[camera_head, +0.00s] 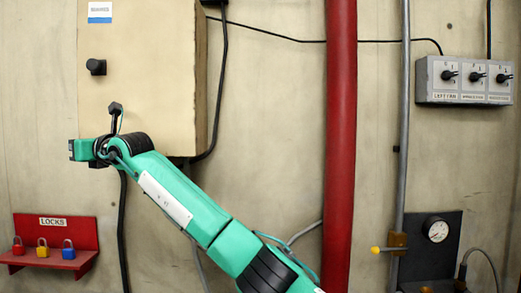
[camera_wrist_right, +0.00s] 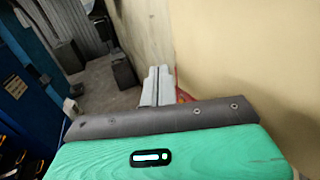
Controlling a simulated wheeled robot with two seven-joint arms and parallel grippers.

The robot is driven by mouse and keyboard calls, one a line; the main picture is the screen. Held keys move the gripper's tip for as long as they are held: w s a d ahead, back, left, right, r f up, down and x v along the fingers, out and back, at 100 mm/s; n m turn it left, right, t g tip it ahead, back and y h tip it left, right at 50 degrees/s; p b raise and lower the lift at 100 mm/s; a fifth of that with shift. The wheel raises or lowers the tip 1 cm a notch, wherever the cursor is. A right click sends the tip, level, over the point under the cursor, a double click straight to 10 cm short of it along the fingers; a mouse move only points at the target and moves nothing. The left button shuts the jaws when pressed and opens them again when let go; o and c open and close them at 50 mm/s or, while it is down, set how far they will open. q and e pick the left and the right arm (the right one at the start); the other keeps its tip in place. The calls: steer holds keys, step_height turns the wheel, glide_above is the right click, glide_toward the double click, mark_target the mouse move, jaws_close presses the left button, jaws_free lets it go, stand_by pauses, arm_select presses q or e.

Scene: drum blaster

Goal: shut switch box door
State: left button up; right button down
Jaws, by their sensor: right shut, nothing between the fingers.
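The beige switch box (camera_head: 200,85) hangs on the wall at the upper left of the head view. Its front door (camera_head: 145,60) faces me and looks closed or nearly so; I cannot tell whether it is flush. The door carries a black knob (camera_head: 96,67) and a blue and white label (camera_head: 100,12). My right arm crosses the door's lower part, with its wrist at the lower left edge. In the right wrist view my right gripper (camera_wrist_right: 158,85) is shut and empty, beside a beige surface. Contact with the door cannot be told. My left gripper is out of view.
A red pipe (camera_head: 340,130) and a grey conduit (camera_head: 402,120) run vertically right of the box. A grey three-switch panel (camera_head: 464,80) is at the upper right, a gauge (camera_head: 436,229) below. A red lock shelf (camera_head: 75,233) with padlocks is at the lower left.

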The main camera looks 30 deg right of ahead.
steer(key=shift+m+t+h, duration=0.6)
steer(key=shift+m+h, duration=0.1)
steer(key=shift+h, duration=0.2)
steer(key=shift+w+d, duration=0.3)
steer(key=shift+w, duration=0.5)
steer(key=shift+w+d, duration=0.25)
steer(key=shift+w, duration=0.55)
steer(key=shift+w+d, duration=0.3)
steer(key=shift+w, duration=0.5)
steer(key=shift+f, duration=0.1)
